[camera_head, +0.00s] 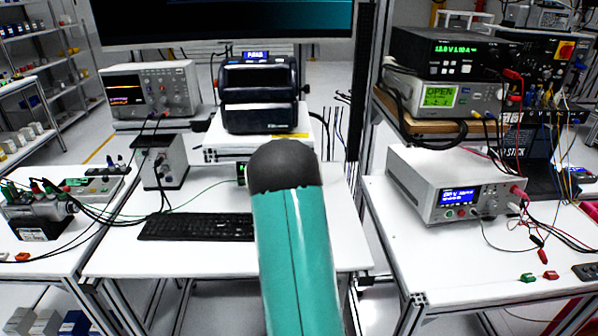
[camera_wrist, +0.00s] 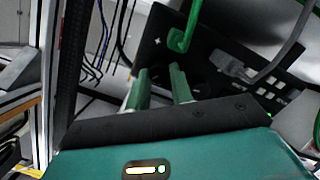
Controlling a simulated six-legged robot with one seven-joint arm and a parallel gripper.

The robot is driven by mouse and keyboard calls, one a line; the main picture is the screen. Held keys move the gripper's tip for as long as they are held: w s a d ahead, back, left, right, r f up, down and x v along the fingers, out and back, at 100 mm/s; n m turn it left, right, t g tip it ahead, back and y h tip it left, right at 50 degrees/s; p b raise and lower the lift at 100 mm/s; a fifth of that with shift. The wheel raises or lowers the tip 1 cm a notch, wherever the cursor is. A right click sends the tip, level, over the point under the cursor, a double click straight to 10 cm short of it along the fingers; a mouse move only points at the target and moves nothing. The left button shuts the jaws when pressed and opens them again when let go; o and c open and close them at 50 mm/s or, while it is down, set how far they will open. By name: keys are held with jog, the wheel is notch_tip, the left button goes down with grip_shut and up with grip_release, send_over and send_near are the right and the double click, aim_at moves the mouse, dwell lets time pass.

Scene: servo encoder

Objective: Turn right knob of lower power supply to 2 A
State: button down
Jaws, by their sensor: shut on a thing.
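My gripper (camera_wrist: 158,80) shows in the wrist view, with two green fingers against a black instrument panel (camera_wrist: 213,38). The fingers are shut on a dark part of it, seemingly a knob, which is hard to make out against the panel. In the head view my teal arm fills the lower middle, and my gripper is not visible. At the right, a black power supply (camera_head: 445,52) with green digits sits at the top of a stack. A white supply (camera_head: 455,190) with a blue display stands lower on the bench. Their knob settings are too small to read.
In the wrist view, a green hooked part (camera_wrist: 184,38) and a grey cable (camera_wrist: 288,45) lie close to the fingers. A metal upright (camera_wrist: 45,75) stands at the left. In the head view, loose leads (camera_head: 535,240) spread over the right bench (camera_head: 450,258).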

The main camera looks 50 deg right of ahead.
jog(key=m, duration=0.4)
jog(key=shift+s+d, duration=0.1)
jog(key=m+y, duration=0.1)
jog(key=m, duration=0.2)
jog(key=shift+t, duration=0.4)
jog(key=m, duration=0.3)
jog(key=shift+s+d+m, duration=0.1)
jog(key=shift+m, duration=0.2)
jog(key=shift+m+t+y, duration=0.3)
jog(key=shift+m+t, duration=0.1)
jog(key=shift+m, duration=1.1)
jog(key=c, duration=1.2)
grip_release()
jog(key=shift+c, duration=0.2)
jog(key=v, duration=1.4)
